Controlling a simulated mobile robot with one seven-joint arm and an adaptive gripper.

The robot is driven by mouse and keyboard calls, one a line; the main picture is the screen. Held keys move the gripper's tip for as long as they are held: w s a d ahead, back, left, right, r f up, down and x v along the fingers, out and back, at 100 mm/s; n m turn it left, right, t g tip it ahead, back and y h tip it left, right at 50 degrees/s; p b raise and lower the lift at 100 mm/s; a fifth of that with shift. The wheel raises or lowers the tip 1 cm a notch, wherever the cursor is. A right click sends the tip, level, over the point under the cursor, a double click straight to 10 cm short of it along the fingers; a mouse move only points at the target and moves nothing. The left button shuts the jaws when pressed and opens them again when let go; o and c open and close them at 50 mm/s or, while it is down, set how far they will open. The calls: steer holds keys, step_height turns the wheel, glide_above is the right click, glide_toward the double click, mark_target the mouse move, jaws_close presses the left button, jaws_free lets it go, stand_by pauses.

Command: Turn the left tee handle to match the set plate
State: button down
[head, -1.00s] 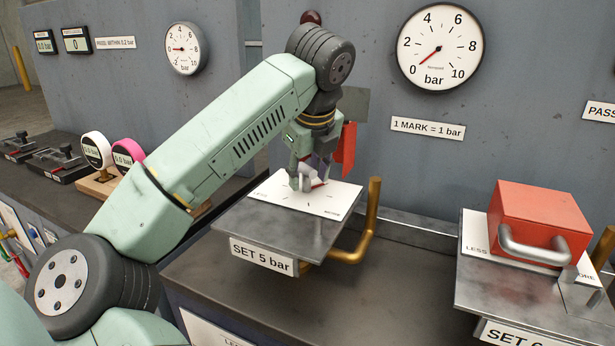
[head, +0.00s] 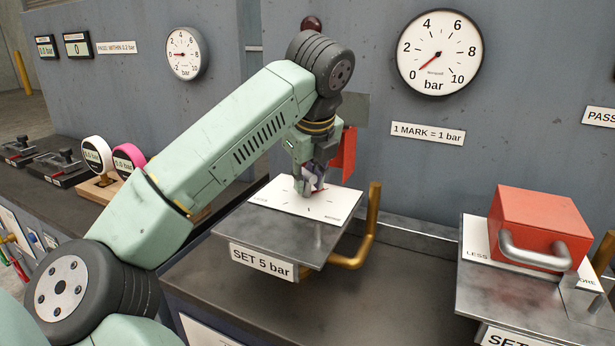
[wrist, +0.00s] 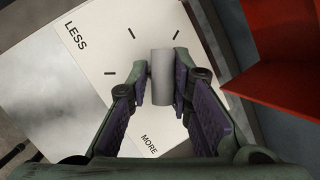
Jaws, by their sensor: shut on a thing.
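The left tee handle shows in the wrist view as a grey rounded bar (wrist: 162,78) between my finger pads. My gripper (head: 313,180) points down over the white dial plate (head: 330,203) and is shut on the handle; it also shows in the wrist view (wrist: 163,88). In the head view the fingers hide most of the handle, with a bit of red beside them. The dial plate has several black marks between LESS and MORE. The set plate (head: 262,262) below it reads SET 5 bar. Which mark the handle points to is hidden.
The large gauge (head: 439,47) has its needle near 0; a sign (head: 428,132) reads 1 MARK = 1 bar. A red plate (head: 345,155) stands right behind my gripper. A red box (head: 539,222) covers the right dial.

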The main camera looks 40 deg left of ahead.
steer(key=shift+m, duration=0.3)
steer(key=shift+m+t+h+b, duration=0.3)
steer(key=shift+m+h+b, duration=0.2)
steer(key=shift+m, duration=0.5)
steer(key=m+t+h, duration=0.1)
steer(key=m, duration=0.2)
steer(key=shift+a+r, duration=0.1)
steer(key=shift+r, duration=0.05)
steer(key=m+h+p, duration=0.2)
steer(key=m, duration=0.2)
steer(key=shift+a+r+m, duration=0.1)
steer(key=shift+m, duration=0.3)
steer(key=shift+m+h+p, duration=0.6)
steer(key=shift+m+p, duration=0.1)
steer(key=shift+m, duration=0.8)
steer(key=c, duration=1.5)
jaws_free()
steer(key=shift+f, duration=0.2)
steer(key=shift+o, duration=0.2)
